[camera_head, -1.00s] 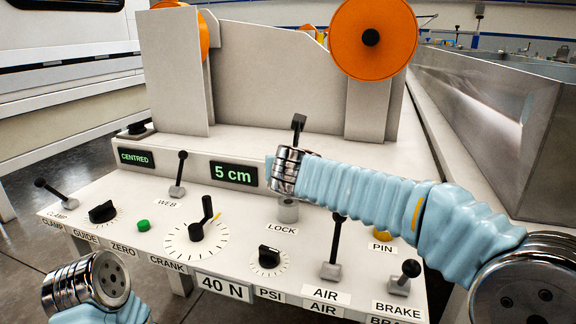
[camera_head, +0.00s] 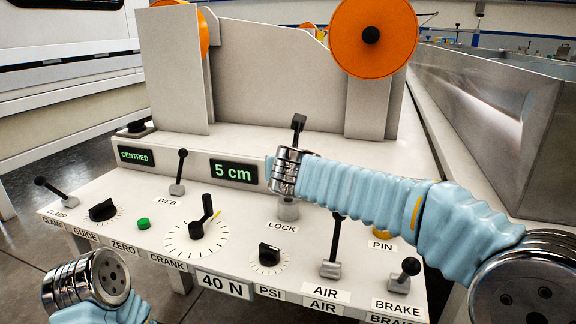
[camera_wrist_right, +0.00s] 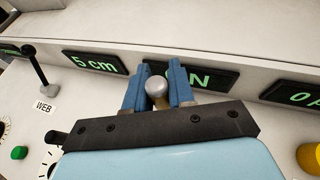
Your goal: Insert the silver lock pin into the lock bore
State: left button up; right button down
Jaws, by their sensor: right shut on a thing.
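The silver lock pin (camera_wrist_right: 156,86) shows its rounded head between the blue fingers of my right gripper (camera_wrist_right: 157,94), which is shut on it. In the head view my right wrist hangs over the panel and hides the pin and fingers. A grey lock collar (camera_head: 288,211) stands behind the LOCK label, just below that wrist; its bore opening is hidden. I cannot tell whether the pin's lower end is in the bore. My left arm's metal wrist shows at the lower left, but its gripper fingers are not seen.
The panel carries several controls: the WEB lever (camera_head: 179,174), crank dial (camera_head: 195,232), AIR lever (camera_head: 334,250) and BRAKE lever (camera_head: 404,277). A yellow piece (camera_head: 382,234) sits by the PIN label, partly behind my right arm. Upright plates and orange reels (camera_head: 350,45) stand behind.

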jog(key=shift+f+b, duration=1.85)
jog(key=shift+f, duration=0.5)
jog(key=c, duration=0.9)
grip_release()
jog(key=shift+s+r, duration=0.1)
jog(key=p+v, duration=0.1)
jog(key=v, duration=1.2)
jog(key=shift+s, duration=0.3)
